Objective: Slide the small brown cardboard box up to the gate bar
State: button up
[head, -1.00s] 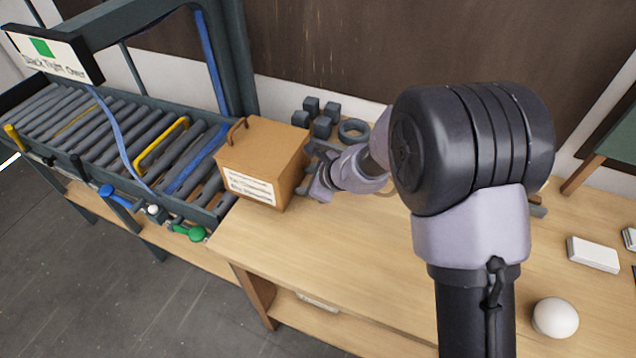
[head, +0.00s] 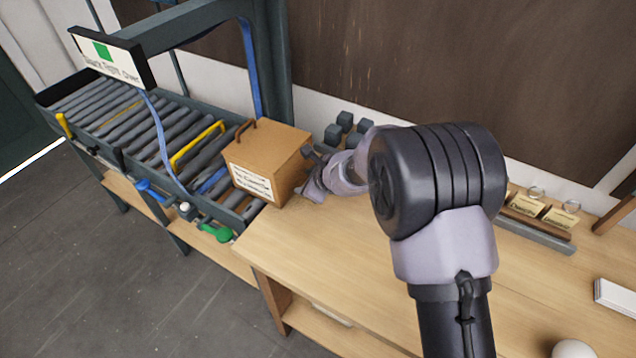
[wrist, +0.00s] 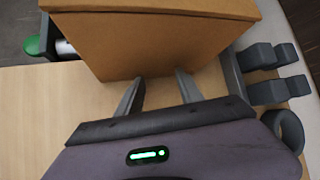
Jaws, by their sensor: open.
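The small brown cardboard box (head: 285,152) has a handle on top and a white label on its front. It stands upright where the wooden table meets the roller conveyor (head: 112,115), partly over the near rollers. A yellow bar (head: 197,145), probably the gate bar, spans the rollers just left of the box; I cannot tell whether they touch. My gripper (head: 306,178) is at the right side of the box. In the wrist view the fingers (wrist: 160,88) are apart and empty, with tips at the box's face (wrist: 150,45). Whether they touch it is unclear.
Dark grey blocks (head: 345,127) stand behind my gripper by the wall. A dark frame (head: 270,60) and hanging sign (head: 112,58) rise over the conveyor. A green knob (head: 216,233) and blue lever (head: 150,188) are on its front side. The table's front is clear.

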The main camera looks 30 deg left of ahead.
jog(key=shift+a, duration=0.45)
